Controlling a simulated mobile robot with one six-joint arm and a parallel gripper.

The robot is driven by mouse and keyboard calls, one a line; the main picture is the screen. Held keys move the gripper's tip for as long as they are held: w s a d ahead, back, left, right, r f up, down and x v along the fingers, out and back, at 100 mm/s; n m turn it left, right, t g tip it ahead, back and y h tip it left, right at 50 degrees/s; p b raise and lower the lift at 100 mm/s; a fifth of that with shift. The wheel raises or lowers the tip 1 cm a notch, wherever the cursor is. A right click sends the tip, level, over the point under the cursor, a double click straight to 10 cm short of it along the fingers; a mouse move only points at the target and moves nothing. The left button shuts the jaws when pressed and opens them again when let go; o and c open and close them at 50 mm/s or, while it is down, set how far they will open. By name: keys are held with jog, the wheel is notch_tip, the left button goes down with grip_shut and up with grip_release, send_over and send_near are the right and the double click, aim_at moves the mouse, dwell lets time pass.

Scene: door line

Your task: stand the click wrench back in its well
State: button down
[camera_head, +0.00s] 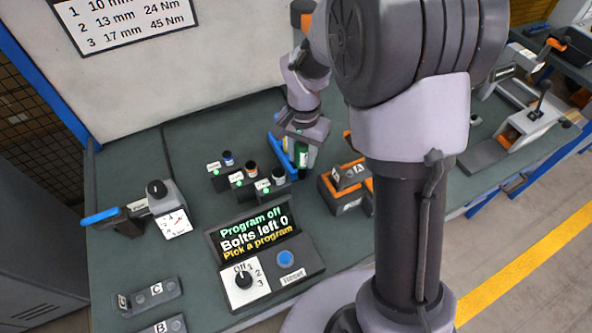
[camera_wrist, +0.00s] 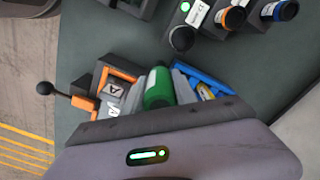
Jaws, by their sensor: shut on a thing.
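My gripper (camera_head: 301,138) is over the far part of the bench, shut on a green cylinder. This green cylinder (camera_wrist: 158,88) shows between the grey fingers in the wrist view, and its lower part (camera_head: 302,155) shows below my gripper in the head view. It may be the click wrench's grip; the rest of it is hidden, so I cannot tell. A blue holder (camera_head: 279,151) is just left of my gripper, and it also shows right of the fingers in the wrist view (camera_wrist: 206,78). I cannot make out the well's opening.
Socket stands (camera_head: 246,176) with green lights are left of my gripper. An orange and black block (camera_head: 347,185) is close on the right. The program panel (camera_head: 265,255) is nearer. A dial tester (camera_head: 173,222) and blue handle (camera_head: 100,216) are at left.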

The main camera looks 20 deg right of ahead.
jog(key=w+r+m+b, duration=0.1)
jog(key=w+r+m, duration=0.4)
jog(key=m, duration=1.2)
jog(key=f+b, duration=0.1)
jog(key=f, duration=0.2)
jog(key=f+b, duration=0.1)
jog(key=f, duration=0.3)
jog(key=w+f+b, duration=0.1)
jog(key=f+b, duration=0.1)
jog(key=f, duration=0.1)
jog(key=shift+w+f, duration=0.1)
jog(key=shift+f, duration=0.25)
jog(key=shift+f, duration=0.1)
jog(key=shift+f, duration=0.15)
jog(key=c, duration=1)
grip_release()
